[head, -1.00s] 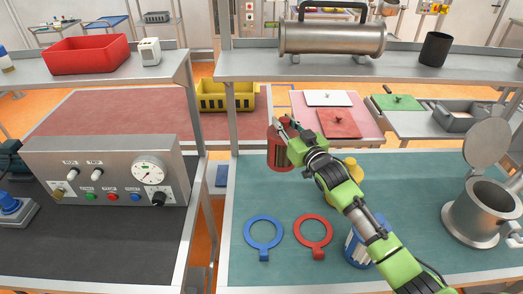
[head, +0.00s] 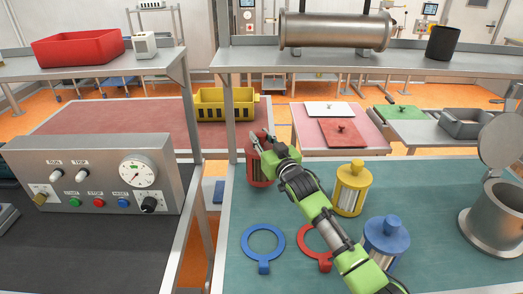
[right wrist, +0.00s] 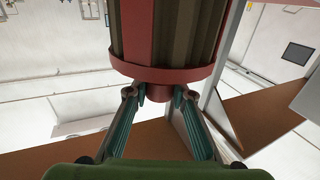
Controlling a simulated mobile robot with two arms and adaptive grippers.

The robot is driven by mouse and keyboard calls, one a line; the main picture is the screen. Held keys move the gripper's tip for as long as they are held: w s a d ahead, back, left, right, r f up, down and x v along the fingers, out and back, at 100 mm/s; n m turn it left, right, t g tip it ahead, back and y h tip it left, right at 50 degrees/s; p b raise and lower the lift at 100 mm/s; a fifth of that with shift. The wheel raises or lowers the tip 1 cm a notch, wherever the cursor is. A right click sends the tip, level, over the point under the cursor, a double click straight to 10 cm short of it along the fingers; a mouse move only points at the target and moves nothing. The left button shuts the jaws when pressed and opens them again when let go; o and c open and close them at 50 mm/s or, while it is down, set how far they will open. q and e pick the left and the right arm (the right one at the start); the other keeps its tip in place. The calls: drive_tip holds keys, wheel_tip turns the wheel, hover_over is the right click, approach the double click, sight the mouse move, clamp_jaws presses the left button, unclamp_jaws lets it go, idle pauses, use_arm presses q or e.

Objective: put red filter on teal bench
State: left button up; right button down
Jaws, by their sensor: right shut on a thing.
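The red filter (head: 258,172) is at the back left corner of the teal bench (head: 300,205), near the shelf post. I cannot tell whether its base touches the bench. My right gripper (head: 262,142) is shut on its top knob. In the right wrist view the fingers (right wrist: 159,97) close around the small red knob, with the filter's red frame and dark pleated body (right wrist: 172,35) beyond. My left gripper is not in view.
A yellow filter (head: 351,190) and a blue filter (head: 386,243) stand right of my arm. A blue ring (head: 245,246) and a red ring (head: 304,240) lie at the front. A metal pot (head: 490,220) stands at right. A shelf with a metal cylinder (head: 333,32) runs overhead.

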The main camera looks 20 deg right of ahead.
wheel_tip(320, 180, down, 3)
drive_tip(key=shift+w+r+b, duration=0.1)
drive_tip(key=shift+r+b, duration=0.05)
drive_tip(key=shift+b, duration=0.65)
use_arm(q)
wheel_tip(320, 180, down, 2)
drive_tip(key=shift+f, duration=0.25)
use_arm(e)
drive_tip(key=shift+r, duration=0.1)
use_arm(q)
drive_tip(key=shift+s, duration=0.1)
use_arm(e)
drive_tip(key=shift+d, duration=0.1)
drive_tip(key=c, duration=1.8)
unclamp_jaws()
drive_tip(key=shift+f, duration=0.2)
drive_tip(key=shift+o, duration=0.2)
